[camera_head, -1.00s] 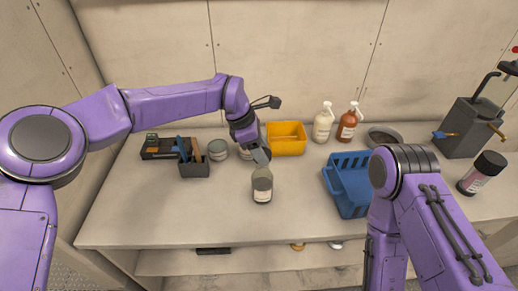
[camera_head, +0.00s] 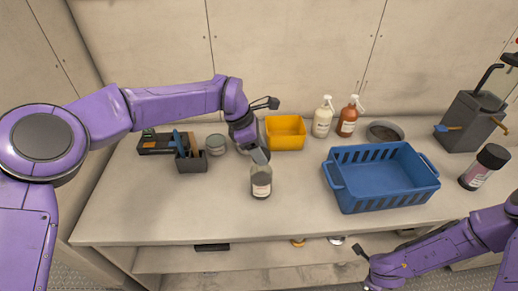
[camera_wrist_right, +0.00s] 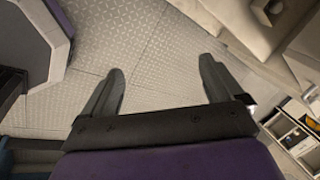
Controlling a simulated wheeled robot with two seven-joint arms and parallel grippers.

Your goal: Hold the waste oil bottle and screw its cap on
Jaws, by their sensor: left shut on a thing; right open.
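A bottle with a pale label (camera_head: 261,185), which I take to be the waste oil bottle, stands upright near the middle of the bench. My left gripper (camera_head: 261,158) reaches down from behind and is shut on its upper part. The gripper covers the bottle's top, so I cannot tell whether a cap is there. I see no loose cap that I can make out. My right gripper (camera_wrist_right: 160,66) is open and empty over the patterned floor; in the head view its arm is low at the bottom right, in front of the bench.
A blue basket (camera_head: 385,200) stands right of the bottle, a yellow bin (camera_head: 285,141) behind it. A dark caddy (camera_head: 192,164) and a grey tin (camera_head: 216,145) are to the left. The bench front is clear.

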